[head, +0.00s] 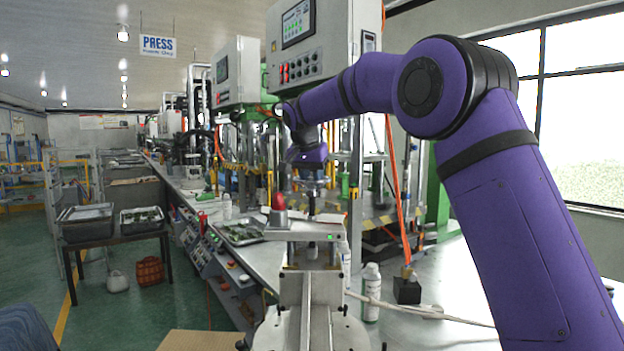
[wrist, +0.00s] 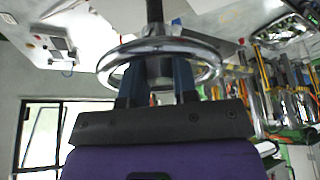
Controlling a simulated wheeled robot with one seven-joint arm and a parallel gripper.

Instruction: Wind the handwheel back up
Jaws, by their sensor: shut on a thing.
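The handwheel (wrist: 205,48) is a shiny chrome ring on a dark upright shaft in the wrist view. My gripper (wrist: 158,80) has its two blue fingers up inside the ring, one on each side of the centre, and is shut on the handwheel. The exact contact between the fingers and the hub or spokes is hard to see. In the head view my gripper (head: 311,172) is small and far off, above the injection machine's light-grey top plate (head: 305,232). The handwheel there is too small and covered to make out clearly.
A white bottle (head: 371,292) and a black block (head: 407,289) stand on the bench to the right. Control boxes (head: 300,45) hang above and behind. A metal tray (head: 240,232) lies on the bench to the left.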

